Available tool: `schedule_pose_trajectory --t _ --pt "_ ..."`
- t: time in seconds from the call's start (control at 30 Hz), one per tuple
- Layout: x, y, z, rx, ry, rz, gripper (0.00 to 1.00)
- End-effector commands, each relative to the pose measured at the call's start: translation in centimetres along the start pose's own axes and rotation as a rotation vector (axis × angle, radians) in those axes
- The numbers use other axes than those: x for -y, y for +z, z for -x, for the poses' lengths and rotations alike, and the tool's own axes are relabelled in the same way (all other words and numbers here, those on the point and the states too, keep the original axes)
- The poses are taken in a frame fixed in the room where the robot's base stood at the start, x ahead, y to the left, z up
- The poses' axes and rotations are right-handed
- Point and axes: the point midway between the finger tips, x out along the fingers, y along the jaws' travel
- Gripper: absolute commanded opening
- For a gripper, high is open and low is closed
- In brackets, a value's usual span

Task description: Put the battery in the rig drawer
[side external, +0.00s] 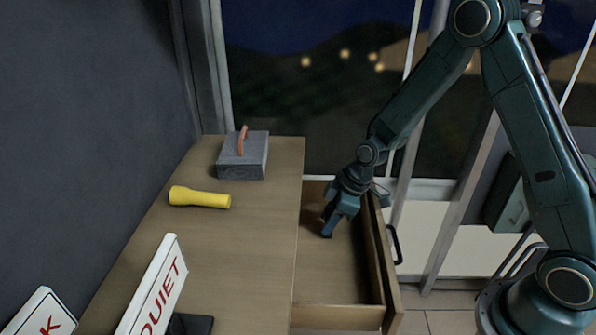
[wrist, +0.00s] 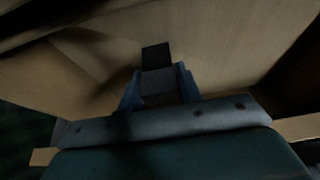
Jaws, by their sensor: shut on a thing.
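The rig drawer (side external: 345,280) is pulled open at the right side of the wooden desk, with a black handle on its front. My gripper (side external: 330,226) reaches down inside the drawer, toward its far end. In the wrist view my gripper (wrist: 158,84) has its two blue fingers shut on the battery (wrist: 157,68), a small block with a grey body and a black end. In the side view the battery is hidden or too small to tell from the fingers. I cannot tell whether it touches the drawer floor.
On the desk top (side external: 240,260) lie a yellow flashlight (side external: 200,198) and a grey box (side external: 243,158) with an orange handle. A white QUIET sign (side external: 155,293), another sign (side external: 42,315) and a dark flat object (side external: 190,324) are near the front. The near part of the drawer is clear.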

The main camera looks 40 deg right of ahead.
Motion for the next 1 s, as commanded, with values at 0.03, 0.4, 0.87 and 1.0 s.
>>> schedule_pose_trajectory --t 0.03,0.4,0.87,1.0 --pt "0.0 0.1 -0.1 0.0 0.0 0.0 0.1" --pt "0.0 0.1 -0.1 0.0 0.0 0.0 0.56" --pt "-0.1 -0.1 1.7 -0.002 0.002 0.0 0.56" --pt "-0.1 -0.1 3.3 -0.002 0.002 0.0 0.56"
